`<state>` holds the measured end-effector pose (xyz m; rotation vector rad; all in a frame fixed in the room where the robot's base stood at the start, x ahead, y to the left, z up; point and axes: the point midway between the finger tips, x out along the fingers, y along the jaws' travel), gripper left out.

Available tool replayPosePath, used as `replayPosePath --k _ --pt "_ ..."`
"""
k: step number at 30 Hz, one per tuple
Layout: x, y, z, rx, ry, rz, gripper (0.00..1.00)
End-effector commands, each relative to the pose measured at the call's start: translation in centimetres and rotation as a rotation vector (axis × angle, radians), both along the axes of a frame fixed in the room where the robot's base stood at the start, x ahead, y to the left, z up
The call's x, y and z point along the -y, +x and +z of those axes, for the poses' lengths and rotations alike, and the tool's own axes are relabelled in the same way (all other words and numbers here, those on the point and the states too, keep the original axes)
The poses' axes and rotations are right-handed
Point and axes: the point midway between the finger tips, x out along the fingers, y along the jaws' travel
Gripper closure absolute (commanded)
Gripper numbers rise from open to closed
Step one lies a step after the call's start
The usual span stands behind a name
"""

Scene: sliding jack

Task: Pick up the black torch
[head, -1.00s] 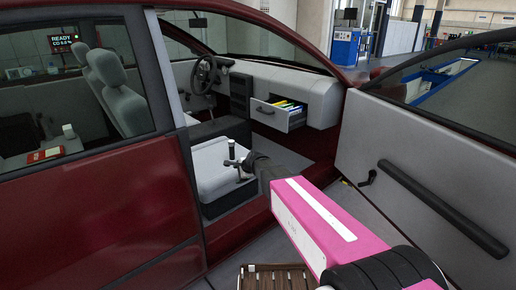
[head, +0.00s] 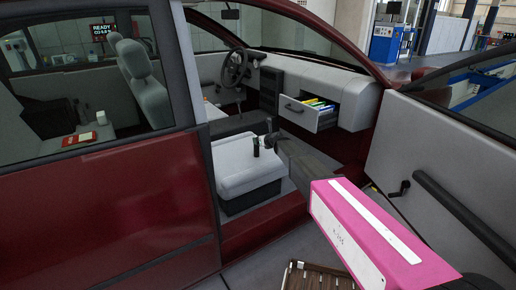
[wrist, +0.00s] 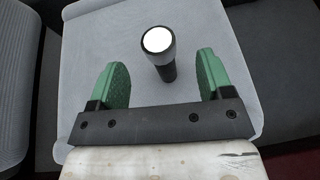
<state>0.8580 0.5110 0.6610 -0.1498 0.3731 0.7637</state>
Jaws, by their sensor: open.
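The black torch (wrist: 166,72) stands upright on the light grey seat (wrist: 90,55), its bright white lens facing up. In the wrist view it shows between and slightly beyond the two green fingers of my gripper (wrist: 162,66), with clear gaps on both sides. My gripper is open and empty. In the head view the torch (head: 256,149) is small on the seat (head: 232,180), just left of my gripper (head: 271,139), whose fingers are too small to make out.
The red car's sill (head: 262,224) and open door (head: 440,165) flank my arm. An open drawer (head: 312,117) with coloured items juts from the dashboard beyond. A steering wheel (head: 236,67) is farther in. The seat around the torch is clear.

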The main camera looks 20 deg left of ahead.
Motion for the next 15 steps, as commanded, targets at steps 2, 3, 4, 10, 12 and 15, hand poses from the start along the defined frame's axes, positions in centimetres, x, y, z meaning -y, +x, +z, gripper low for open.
replayPosePath --k 2,3,4,10,12,15 --pt "-0.6 0.7 -0.4 0.001 -0.001 0.0 0.27" --pt "-0.7 0.8 -0.4 0.001 -0.001 0.0 0.27" --pt "-0.8 0.9 -0.5 0.001 -0.001 0.0 0.27" --pt "-2.0 2.0 -1.3 0.001 -0.001 0.0 0.27" --pt "-2.7 2.7 -1.8 0.001 -0.001 0.001 0.27" --pt "-3.6 3.6 -2.4 0.0 -0.002 0.002 0.27"
